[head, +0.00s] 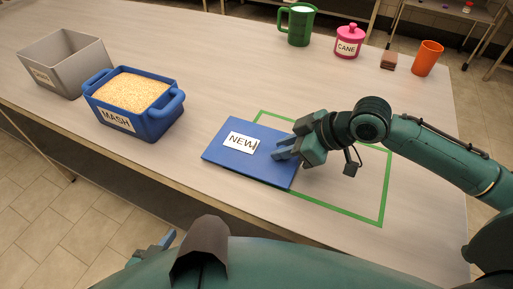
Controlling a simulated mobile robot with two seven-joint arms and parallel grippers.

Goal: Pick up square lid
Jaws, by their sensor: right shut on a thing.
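The square lid (225,157) is a flat blue slab with a white label reading "NEW". It lies near the front middle of the table, partly over the left side of a green outlined square (383,190). My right gripper (287,151) is shut on the lid's right edge; its fingers hide part of that edge. I cannot tell whether the lid is lifted off the table. A small part of my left gripper (152,250) shows low at the left, below the table edge, mostly hidden by my own body.
A blue two-handled tub (150,122) labelled "MASH" is full of grain, left of the lid. A grey open bin (75,80) stands further left. A green mug (299,25), pink "CANE" jar (348,42), brown block (389,61) and orange cup (427,58) stand at the back.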

